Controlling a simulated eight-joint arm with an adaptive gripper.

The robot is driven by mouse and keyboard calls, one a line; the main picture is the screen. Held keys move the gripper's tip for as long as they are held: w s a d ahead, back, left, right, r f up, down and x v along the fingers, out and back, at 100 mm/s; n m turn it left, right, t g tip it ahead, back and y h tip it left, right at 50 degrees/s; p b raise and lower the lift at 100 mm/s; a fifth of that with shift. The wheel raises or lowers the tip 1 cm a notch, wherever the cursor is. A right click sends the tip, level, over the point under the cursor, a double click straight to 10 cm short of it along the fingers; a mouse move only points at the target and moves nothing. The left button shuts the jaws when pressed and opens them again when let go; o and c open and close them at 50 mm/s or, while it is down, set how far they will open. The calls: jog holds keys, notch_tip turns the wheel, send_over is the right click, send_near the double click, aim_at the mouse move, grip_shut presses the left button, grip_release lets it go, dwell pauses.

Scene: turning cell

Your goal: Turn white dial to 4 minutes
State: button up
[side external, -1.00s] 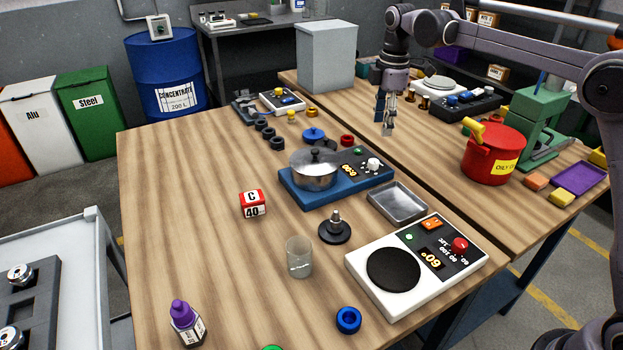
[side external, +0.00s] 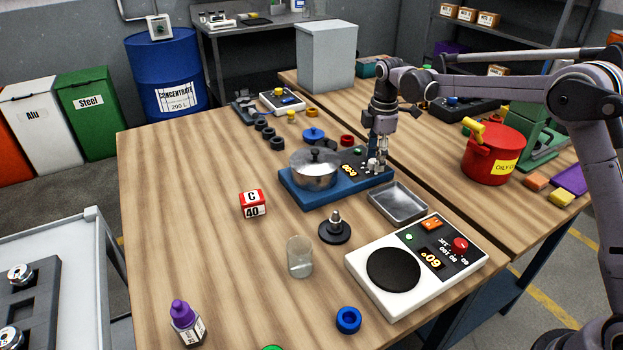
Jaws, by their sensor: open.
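The blue hotplate unit (side external: 318,201) stands near the middle of the table, with a lidded metal pot (side external: 314,172) on its left part. A small display on its panel shows lit digits. The white dial (side external: 372,166) is at the right of that panel, largely covered by my gripper. My gripper (side external: 377,165) points down at the dial with its fingers open. The fingertips are at or just above the dial; I cannot tell whether they touch it.
A metal tray (side external: 399,202) lies just right of the blue unit. A white hotplate (side external: 358,275) with a red knob (side external: 460,244) is nearer the camera.

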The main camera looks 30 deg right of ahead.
jog(key=shift+f, duration=0.2)
grip_shut()
